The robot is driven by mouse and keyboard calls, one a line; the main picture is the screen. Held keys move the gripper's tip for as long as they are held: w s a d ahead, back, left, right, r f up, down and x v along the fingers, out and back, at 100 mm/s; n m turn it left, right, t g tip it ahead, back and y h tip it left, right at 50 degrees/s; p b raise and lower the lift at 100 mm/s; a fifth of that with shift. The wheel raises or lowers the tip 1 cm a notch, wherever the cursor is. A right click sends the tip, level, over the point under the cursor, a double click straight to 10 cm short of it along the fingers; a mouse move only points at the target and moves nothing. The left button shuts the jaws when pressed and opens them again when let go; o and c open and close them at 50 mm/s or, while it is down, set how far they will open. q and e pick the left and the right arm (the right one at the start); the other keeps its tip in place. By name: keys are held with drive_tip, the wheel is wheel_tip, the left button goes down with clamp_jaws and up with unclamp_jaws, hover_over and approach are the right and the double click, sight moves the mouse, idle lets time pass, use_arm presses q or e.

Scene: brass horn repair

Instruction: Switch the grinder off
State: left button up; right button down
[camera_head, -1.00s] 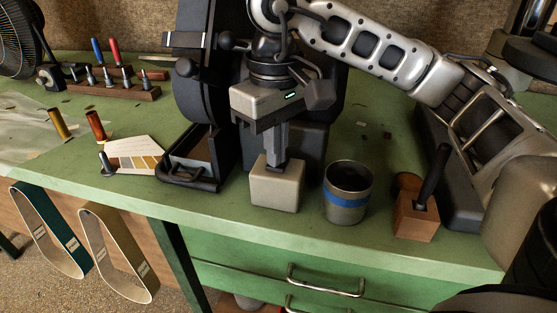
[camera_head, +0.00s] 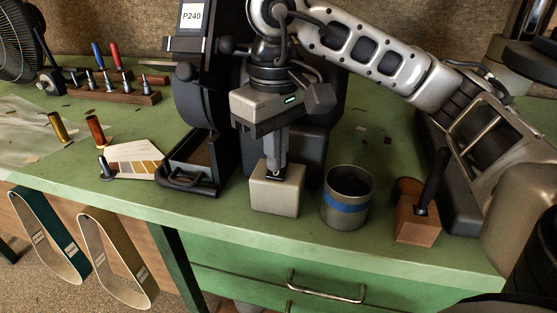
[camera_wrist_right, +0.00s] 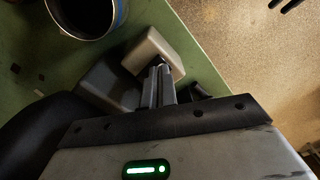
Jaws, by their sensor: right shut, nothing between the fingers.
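The grinder (camera_head: 200,80) is a tall black belt machine at the back centre, with a white P240 label (camera_head: 191,16) on its upper front. A beige switch box (camera_head: 275,197) stands in front of it near the bench edge. My right gripper (camera_head: 272,172) points down with its fingers shut and empty at the dark switch on the box's top. The fingers hide part of the switch, so I cannot tell its position. The right wrist view also shows the fingers (camera_wrist_right: 158,86) against the box (camera_wrist_right: 154,50). My left gripper is not in view.
A metal cup with a blue band (camera_head: 347,197) stands just right of the box. A wooden block with a dark handle (camera_head: 417,222) is farther right. Sanding belts (camera_head: 117,255) hang below the green bench's front edge.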

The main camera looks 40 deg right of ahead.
drive_tip(key=shift+r+p, duration=2.3)
drive_tip(key=shift+r, duration=0.8)
drive_tip(key=shift+f, duration=0.1)
